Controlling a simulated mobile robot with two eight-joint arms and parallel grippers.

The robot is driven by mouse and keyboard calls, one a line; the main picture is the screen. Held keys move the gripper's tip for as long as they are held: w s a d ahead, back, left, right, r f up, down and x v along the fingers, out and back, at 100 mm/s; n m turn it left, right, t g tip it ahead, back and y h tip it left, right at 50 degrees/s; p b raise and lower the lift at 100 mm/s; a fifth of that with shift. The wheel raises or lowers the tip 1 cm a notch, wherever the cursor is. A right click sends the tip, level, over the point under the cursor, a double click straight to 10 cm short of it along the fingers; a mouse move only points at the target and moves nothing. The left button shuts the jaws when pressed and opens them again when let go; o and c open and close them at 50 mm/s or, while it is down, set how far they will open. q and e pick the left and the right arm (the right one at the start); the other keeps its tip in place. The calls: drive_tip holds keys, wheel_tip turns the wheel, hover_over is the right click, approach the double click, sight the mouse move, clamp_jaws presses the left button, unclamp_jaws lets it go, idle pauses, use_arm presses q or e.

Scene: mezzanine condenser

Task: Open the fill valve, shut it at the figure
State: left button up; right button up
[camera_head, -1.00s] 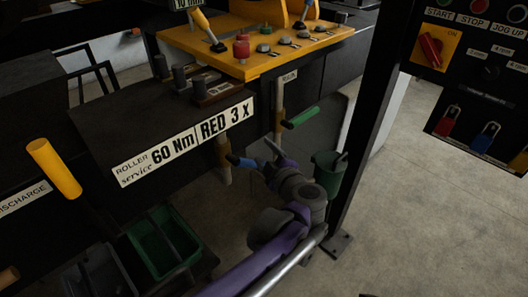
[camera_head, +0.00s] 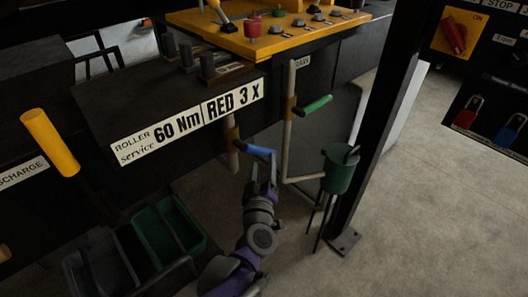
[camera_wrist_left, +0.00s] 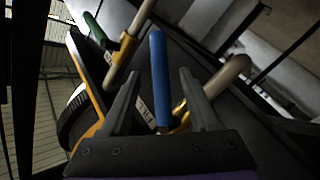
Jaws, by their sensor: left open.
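The blue lever handle (camera_head: 259,150) sticks out from a pale pipe (camera_head: 233,145) below the dark bench. In the left wrist view the blue handle (camera_wrist_left: 159,75) stands between the two fingers, with a label partly reading "FILL" (camera_wrist_left: 146,110) behind it. My left gripper (camera_head: 263,170) is open, its fingers pointing up at the handle from below. In the left wrist view the left gripper (camera_wrist_left: 160,100) shows gaps beside the handle; I cannot tell whether either finger touches it. No readable level figure shows. My right gripper is not in view.
A green lever (camera_head: 316,105) sits on the pipe to the right, under a partly hidden label ending "RAIN" (camera_head: 302,62). A green bucket (camera_head: 338,178) on thin legs stands beside a dark post (camera_head: 372,135). Green and grey bins (camera_head: 165,235) lie at lower left. Open floor is at right.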

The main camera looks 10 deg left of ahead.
sight(264, 151)
use_arm(q)
drive_tip(key=w, duration=0.6)
drive_tip(key=shift+a, duration=0.35)
clamp_jaws()
idle(1.0)
